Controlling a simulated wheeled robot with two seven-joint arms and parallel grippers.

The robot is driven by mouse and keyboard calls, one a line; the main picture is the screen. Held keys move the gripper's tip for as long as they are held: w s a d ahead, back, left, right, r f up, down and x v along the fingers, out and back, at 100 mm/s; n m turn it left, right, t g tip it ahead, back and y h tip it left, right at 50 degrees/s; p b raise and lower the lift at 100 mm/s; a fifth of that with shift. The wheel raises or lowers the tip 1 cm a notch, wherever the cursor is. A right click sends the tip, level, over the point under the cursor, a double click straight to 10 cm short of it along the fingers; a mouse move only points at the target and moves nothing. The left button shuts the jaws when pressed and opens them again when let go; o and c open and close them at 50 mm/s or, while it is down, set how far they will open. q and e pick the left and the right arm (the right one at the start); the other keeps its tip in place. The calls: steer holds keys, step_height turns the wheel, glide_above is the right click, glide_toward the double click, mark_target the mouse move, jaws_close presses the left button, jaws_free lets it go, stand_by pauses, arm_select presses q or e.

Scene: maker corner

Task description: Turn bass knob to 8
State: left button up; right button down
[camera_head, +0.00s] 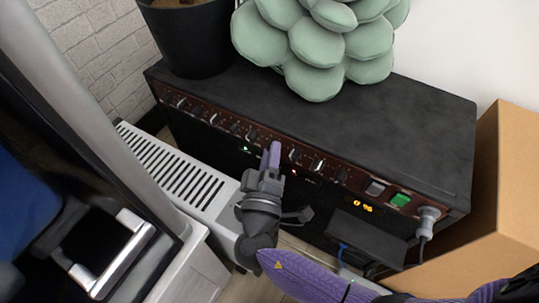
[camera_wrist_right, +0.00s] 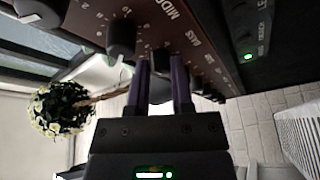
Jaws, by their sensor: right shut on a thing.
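The black amplifier (camera_head: 330,105) has a brown front panel with a row of knobs. My right gripper (camera_head: 272,155) reaches up to the middle of that row, its purple fingers at the panel. In the right wrist view the two fingers of the gripper (camera_wrist_right: 160,85) stand on either side of a dark knob (camera_wrist_right: 161,60) beside the lettering that starts "BAS", and are shut on it. The knob's pointer and its scale number are hidden. A neighbouring knob (camera_wrist_right: 121,38) with a number scale sits near the "MID" lettering. My left gripper is not in view.
A green lit switch (camera_head: 400,199), an orange display (camera_head: 363,206) and a plugged-in cable (camera_head: 428,214) are at the panel's right. A cardboard box (camera_head: 510,185) stands at right. A dark pot (camera_head: 190,40) and a green succulent (camera_head: 320,45) stand on the amplifier. A white slatted radiator (camera_head: 175,170) is at left.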

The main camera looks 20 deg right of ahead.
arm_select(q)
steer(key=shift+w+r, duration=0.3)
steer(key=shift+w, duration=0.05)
arm_select(e)
steer(key=shift+f+m, duration=0.1)
steer(key=shift+m, duration=0.7)
steer(key=shift+h, duration=0.3)
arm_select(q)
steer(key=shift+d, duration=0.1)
arm_select(e)
steer(key=c, duration=0.5)
jaws_free()
